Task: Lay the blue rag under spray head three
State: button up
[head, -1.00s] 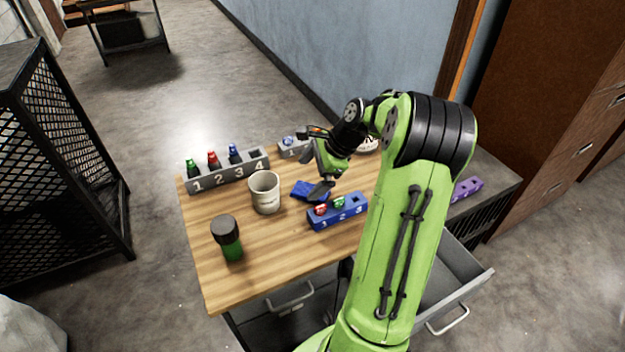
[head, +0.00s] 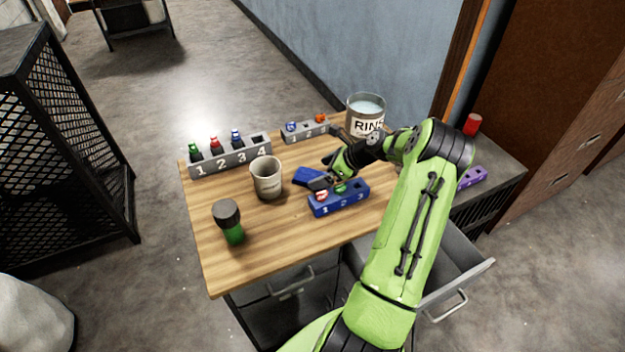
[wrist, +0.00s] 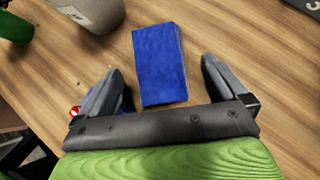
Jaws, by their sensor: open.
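The blue rag (head: 307,176) is a flat folded block on the wooden table, behind the blue numbered rack. In the wrist view the rag (wrist: 160,62) lies between the two fingers of my gripper (wrist: 161,66), apart from both. My gripper (head: 325,181) is open and low over the table; in the head view it partly hides the rag. A grey rack (head: 232,161) numbered 1 to 4 at the back left holds green, red and blue-topped black pieces; the blue-topped one (head: 236,139) stands at number 3, and slot 4 looks empty. I cannot tell which piece is a spray head.
A beige cup (head: 267,180) stands left of the rag. The blue rack (head: 340,200) with red and green pieces is close to my gripper. A small grey rack (head: 305,131) and a RINSE jar (head: 366,115) stand behind.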

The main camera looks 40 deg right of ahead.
aim_at(313, 175)
jog(key=x, duration=0.3)
jog(key=shift+w+a+f, duration=0.1)
jog(key=shift+w+f, duration=0.05)
jog(key=shift+c, duration=0.8)
jog(key=c, duration=1)
jog(key=shift+o, duration=0.2)
notch_tip(313, 175, up, 10)
jog(key=p, duration=0.1)
jog(key=shift+p, duration=0.4)
